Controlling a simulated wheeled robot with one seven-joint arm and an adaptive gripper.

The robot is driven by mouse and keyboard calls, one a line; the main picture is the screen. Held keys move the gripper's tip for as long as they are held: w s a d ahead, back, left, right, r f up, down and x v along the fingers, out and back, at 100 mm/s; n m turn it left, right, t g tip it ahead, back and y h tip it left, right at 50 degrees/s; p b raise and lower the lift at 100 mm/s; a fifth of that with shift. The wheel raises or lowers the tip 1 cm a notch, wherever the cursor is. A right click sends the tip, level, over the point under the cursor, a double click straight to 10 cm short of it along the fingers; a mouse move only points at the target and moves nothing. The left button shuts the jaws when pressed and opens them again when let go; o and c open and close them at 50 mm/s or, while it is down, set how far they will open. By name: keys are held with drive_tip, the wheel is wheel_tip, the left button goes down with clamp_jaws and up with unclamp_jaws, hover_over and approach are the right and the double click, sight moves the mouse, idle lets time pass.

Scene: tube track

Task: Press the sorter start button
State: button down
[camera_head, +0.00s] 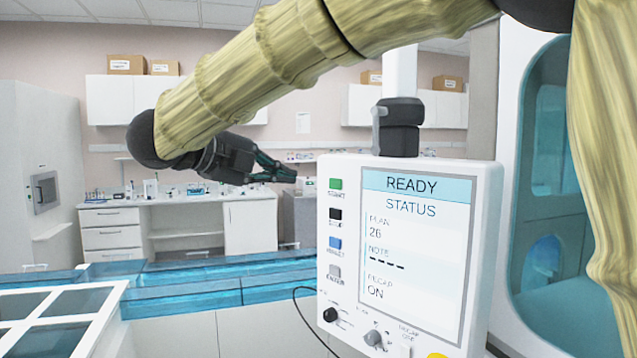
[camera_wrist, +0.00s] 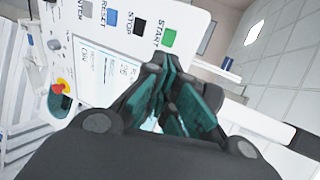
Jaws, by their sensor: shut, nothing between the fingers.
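The sorter's control panel (camera_head: 345,235) is a white upright box with a screen reading READY, STATUS. Its green START button (camera_head: 336,183) is at the top of a column of buttons on the left side of the panel. In the wrist view the green START button (camera_wrist: 169,38) shows just beyond the fingertips of my gripper (camera_wrist: 160,68). The fingers look apart from the button, but the exact gap is hard to tell.
Below START are a black STOP button (camera_head: 335,214), a blue RESET button (camera_head: 335,243) and a grey button (camera_head: 334,272). Knobs (camera_head: 373,338) sit along the panel's lower edge. A red knob (camera_wrist: 63,86) shows in the wrist view. A blue-covered conveyor (camera_head: 200,282) runs behind the panel.

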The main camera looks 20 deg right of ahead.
sight(338, 186)
drive_tip(key=p+x, duration=0.2)
drive_tip(key=x, duration=0.2)
drive_tip(key=p+x, duration=0.1)
drive_tip(key=x, duration=0.4)
drive_tip(key=r+p+x, duration=0.1)
drive_tip(key=p+x, duration=0.1)
drive_tip(key=x, duration=0.2)
drive_tip(key=shift+w+d+p, duration=0.25)
drive_tip(key=shift+d+p, duration=0.1)
drive_tip(key=shift+d, duration=0.1)
drive_tip(key=shift+f, duration=0.1)
drive_tip(key=shift+w, duration=0.15)
